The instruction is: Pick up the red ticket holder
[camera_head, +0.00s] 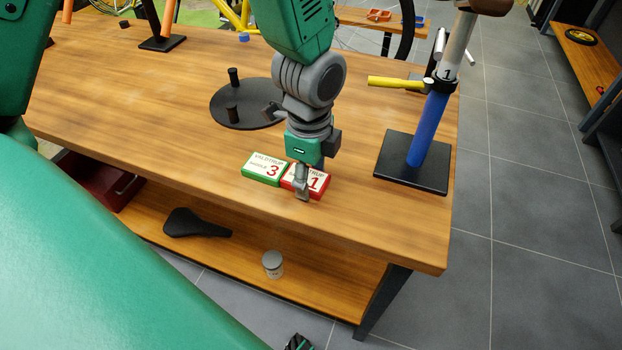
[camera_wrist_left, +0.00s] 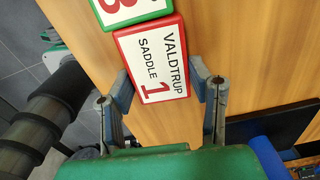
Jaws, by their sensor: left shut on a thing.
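The red ticket holder (camera_head: 318,183) lies flat on the wooden workbench near its front edge. Its white label reads "VALDTRUP SADDLE 1" in the left wrist view (camera_wrist_left: 154,60). My left gripper (camera_head: 303,186) reaches down over it from above and is shut on it. In the left wrist view the fingertips (camera_wrist_left: 159,84) press on its two opposite long sides. The finger and wrist cover part of the holder in the head view. No lift off the bench can be seen. My right gripper cannot be made out.
A green ticket holder (camera_head: 265,169) marked 3 lies end to end with the red one, seemingly touching. A round black stand (camera_head: 247,116) is behind to the left. A blue post on a black base (camera_head: 411,178) stands right. Bare bench lies in front and further left.

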